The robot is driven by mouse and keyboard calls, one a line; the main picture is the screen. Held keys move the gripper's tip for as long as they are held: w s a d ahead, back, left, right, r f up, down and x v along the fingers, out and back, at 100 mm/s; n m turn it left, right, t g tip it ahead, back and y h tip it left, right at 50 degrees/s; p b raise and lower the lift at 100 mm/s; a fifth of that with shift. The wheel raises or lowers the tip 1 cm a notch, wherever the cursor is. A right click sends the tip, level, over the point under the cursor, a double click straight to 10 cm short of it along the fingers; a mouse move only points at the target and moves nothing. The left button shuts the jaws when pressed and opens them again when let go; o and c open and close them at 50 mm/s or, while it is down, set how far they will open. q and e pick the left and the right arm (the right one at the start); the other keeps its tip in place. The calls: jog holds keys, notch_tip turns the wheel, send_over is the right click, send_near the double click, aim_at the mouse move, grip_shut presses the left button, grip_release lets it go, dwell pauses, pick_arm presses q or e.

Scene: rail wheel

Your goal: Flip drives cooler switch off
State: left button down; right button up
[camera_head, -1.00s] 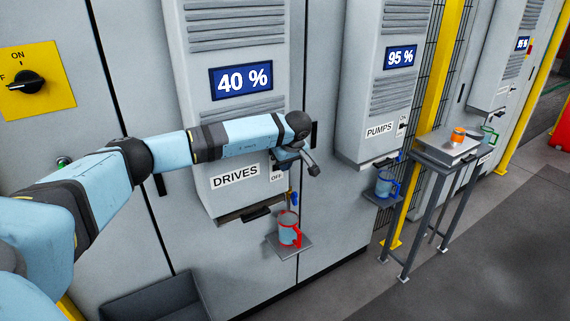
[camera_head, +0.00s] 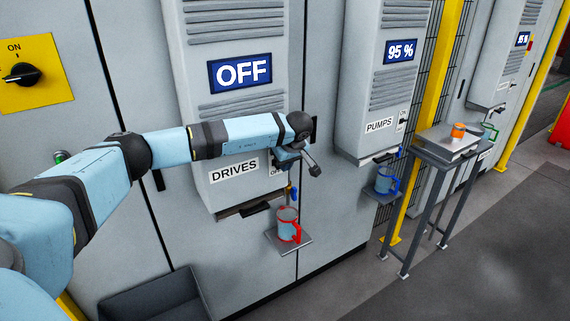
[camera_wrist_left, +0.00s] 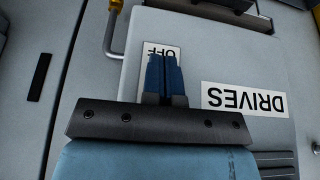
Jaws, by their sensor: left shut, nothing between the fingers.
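The drives cooler (camera_head: 238,120) is a grey cabinet with a DRIVES label (camera_head: 234,170), and its blue display (camera_head: 240,73) reads OFF. My left gripper (camera_head: 296,160) is at the cooler's lower right, in front of the switch plate, which it mostly hides. In the left wrist view my left gripper (camera_wrist_left: 166,75) has its blue fingers shut together with nothing between them. They cover part of the white OFF plate (camera_wrist_left: 147,50), next to the upside-down DRIVES label (camera_wrist_left: 243,99). The switch lever itself is hidden. My right gripper is not in view.
A red-handled jug (camera_head: 288,226) stands on a small shelf (camera_head: 290,243) below the cooler. The pumps cooler (camera_head: 384,90) reads 95 %, with a blue jug (camera_head: 385,180) beneath. A metal stand (camera_head: 440,155) is to the right. A dark bin (camera_head: 158,300) is at the bottom.

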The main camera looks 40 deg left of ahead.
pick_arm(q)
jog(key=shift+r, duration=0.1)
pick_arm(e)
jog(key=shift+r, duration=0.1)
pick_arm(q)
jog(key=shift+r+p, duration=0.45)
jog(key=shift+r, duration=0.25)
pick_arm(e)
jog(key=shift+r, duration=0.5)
pick_arm(q)
jog(key=shift+d, duration=0.1)
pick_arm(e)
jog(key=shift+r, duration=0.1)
